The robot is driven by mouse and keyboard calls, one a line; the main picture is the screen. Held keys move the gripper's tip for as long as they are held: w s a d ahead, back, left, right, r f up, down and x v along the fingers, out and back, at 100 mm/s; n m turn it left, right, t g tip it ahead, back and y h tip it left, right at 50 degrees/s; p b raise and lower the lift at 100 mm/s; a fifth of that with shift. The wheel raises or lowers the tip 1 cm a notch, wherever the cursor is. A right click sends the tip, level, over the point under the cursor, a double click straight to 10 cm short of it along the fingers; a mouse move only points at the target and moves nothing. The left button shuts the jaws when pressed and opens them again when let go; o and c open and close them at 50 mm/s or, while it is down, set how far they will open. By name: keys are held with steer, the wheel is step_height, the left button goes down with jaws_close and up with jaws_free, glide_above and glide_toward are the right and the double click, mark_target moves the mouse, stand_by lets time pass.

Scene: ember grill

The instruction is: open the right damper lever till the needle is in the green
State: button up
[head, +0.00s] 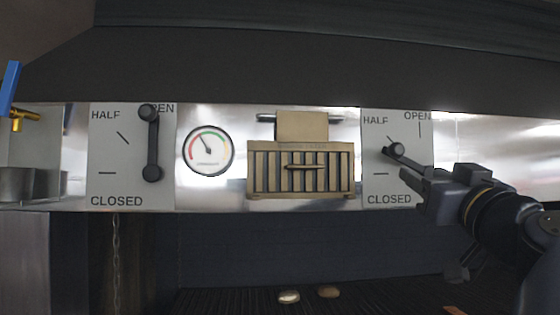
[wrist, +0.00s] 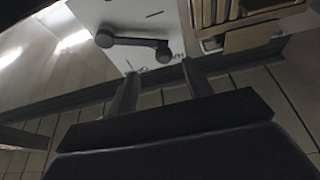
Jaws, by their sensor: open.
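The right damper plate (head: 375,190) is white with HALF, OPEN and CLOSED marks. Its dark lever (head: 396,150) slants up and left, its knob close to the HALF tick; my gripper hides its lower end. In the wrist view the lever (wrist: 135,42) shows whole, just beyond my fingers. My gripper (head: 418,188) is at the plate's lower right; in the wrist view (wrist: 160,85) its two fingers are apart with nothing between them. The round gauge (head: 208,150) has its needle pointing up and slightly left, near where the red and green arcs meet; the exact zone is hard to tell.
The left damper lever (head: 152,140) stands upright, its knob at OPEN. A tan slatted vent (head: 300,170) sits between the gauge and the right plate. A blue-handled brass valve (head: 14,95) is at the far left. Two small rounded objects (head: 289,296) lie on the dark grate below.

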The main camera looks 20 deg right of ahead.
mark_target(400, 152)
steer(key=p+x, duration=0.2)
steer(key=x, duration=0.2)
steer(key=r+p+x, duration=0.1)
steer(key=p+x, duration=0.2)
steer(key=x, duration=0.2)
steer(key=shift+a+r, duration=0.15)
steer(key=shift+r, duration=0.05)
steer(key=shift+w+r+p, duration=0.15)
steer(key=shift+w+p, duration=0.3)
steer(key=shift+w, duration=0.15)
jaws_close()
